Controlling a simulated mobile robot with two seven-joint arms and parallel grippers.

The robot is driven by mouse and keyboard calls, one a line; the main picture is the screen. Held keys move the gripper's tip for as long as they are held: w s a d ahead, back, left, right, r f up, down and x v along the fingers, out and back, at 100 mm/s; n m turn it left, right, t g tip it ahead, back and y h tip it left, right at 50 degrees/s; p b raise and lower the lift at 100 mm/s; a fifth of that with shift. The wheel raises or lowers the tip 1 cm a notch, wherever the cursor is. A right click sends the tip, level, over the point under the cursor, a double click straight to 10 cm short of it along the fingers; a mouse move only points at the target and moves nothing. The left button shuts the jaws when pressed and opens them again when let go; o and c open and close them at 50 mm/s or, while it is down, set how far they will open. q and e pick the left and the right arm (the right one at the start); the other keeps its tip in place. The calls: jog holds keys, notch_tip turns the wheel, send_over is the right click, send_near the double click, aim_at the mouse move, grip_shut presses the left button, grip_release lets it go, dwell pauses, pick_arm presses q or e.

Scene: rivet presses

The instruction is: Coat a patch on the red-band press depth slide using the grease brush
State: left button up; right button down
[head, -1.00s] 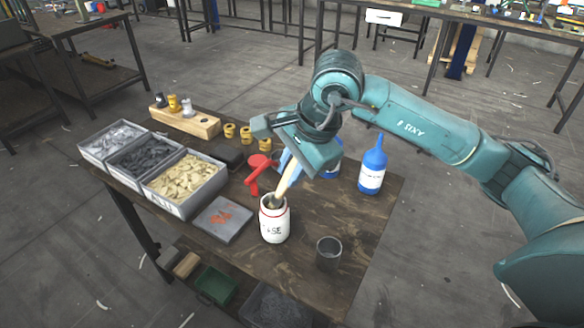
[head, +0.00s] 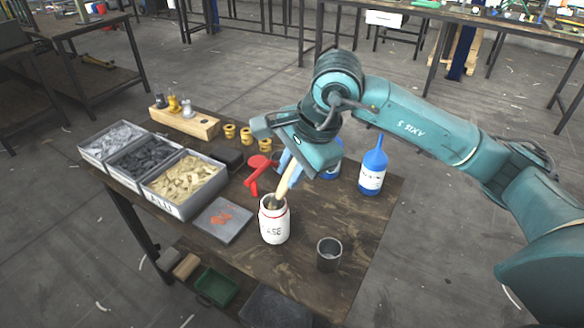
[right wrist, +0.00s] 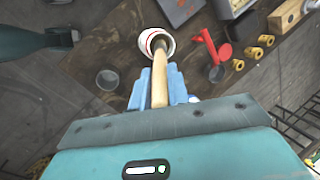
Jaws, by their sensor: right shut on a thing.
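The grease brush (head: 283,184), with a pale wooden handle, is held by my right gripper (head: 287,166), which is shut on it. It tilts, its dark lower end inside the mouth of the white grease jar (head: 274,226), which has a red rim band. In the right wrist view the handle (right wrist: 160,82) lies between the blue fingers (right wrist: 160,88) and reaches into the jar (right wrist: 151,45). How deep the bristles sit is hidden. I cannot pick out the red-band press or its depth slide. My left gripper is not in view.
A grey plate with an orange smear (head: 222,219), a red-handled tool (head: 257,173), a dark metal cup (head: 329,255) and a blue bottle (head: 373,168) stand around the jar. Bins of parts (head: 186,190) fill the left side.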

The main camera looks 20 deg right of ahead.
jog(key=shift+r+p, duration=1.8)
jog(key=shift+r, duration=1.7)
jog(key=shift+s+f, duration=0.1)
